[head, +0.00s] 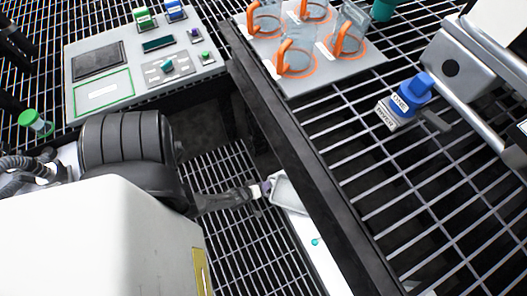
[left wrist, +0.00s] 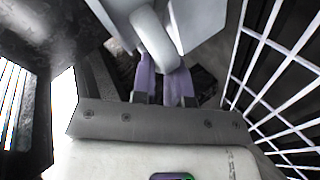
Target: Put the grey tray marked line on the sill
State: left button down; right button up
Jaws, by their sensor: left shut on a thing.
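My left gripper (head: 263,189) reaches in from the left, low beside a dark beam. Its purple fingers (left wrist: 165,85) are shut on the rim of a pale grey tray (head: 288,194). The tray also shows in the left wrist view (left wrist: 200,25), with its rounded rim between the fingers. Part of the tray is hidden behind the beam, and I cannot read any marking on it. A white strip (head: 322,250) with a small teal dot lies just below the tray; I cannot tell whether it is the sill, or whether the tray touches it. My right gripper is not in view.
The dark beam (head: 290,150) runs diagonally close to the tray. A grey panel (head: 125,90) stands upper left. A pale board (head: 330,80) with several clear, orange-handled cups lies at the top. A blue-capped labelled item (head: 408,95) is on the right grating. Open grating lies below the gripper.

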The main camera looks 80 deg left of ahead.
pick_arm(q)
jog(key=c, duration=1.1)
grip_release()
jog(key=shift+s+r, duration=0.1)
